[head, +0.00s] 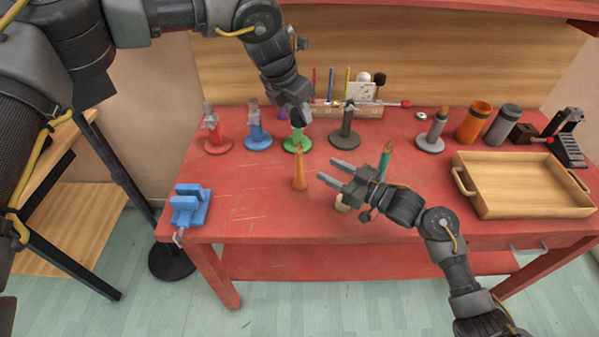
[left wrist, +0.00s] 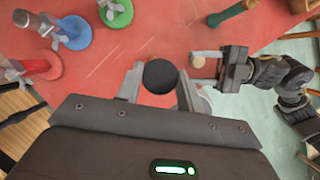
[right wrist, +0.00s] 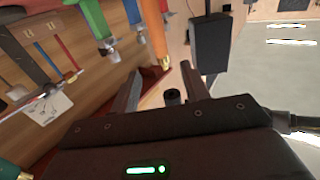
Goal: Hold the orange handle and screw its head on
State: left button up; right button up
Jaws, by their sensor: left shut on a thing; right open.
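The orange handle (head: 299,172) stands upright on the red table, its narrow tip upward. My left gripper (head: 298,122) is above and behind it in the head view. It is shut on a round black head (left wrist: 160,76), seen end-on between the fingers in the left wrist view. This head hides what is below it, and I cannot tell whether it touches the handle. My right gripper (head: 334,172) is open, just right of the handle, its fingers pointing left toward it. The right wrist view shows an orange shaft (right wrist: 153,25), probably the handle, beyond the fingertips.
A teal handle (head: 385,158) and a cream round piece (head: 341,203) are beside my right gripper. Red (head: 213,135), blue (head: 257,135), green (head: 297,146) and grey (head: 346,130) stands line the back. A blue vise (head: 189,208) is left, a wooden tray (head: 525,208) right.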

aim_at(303, 157)
jog(key=x, duration=1)
jog(key=shift+w+a, duration=0.15)
jog(key=shift+a, duration=0.2)
grip_shut()
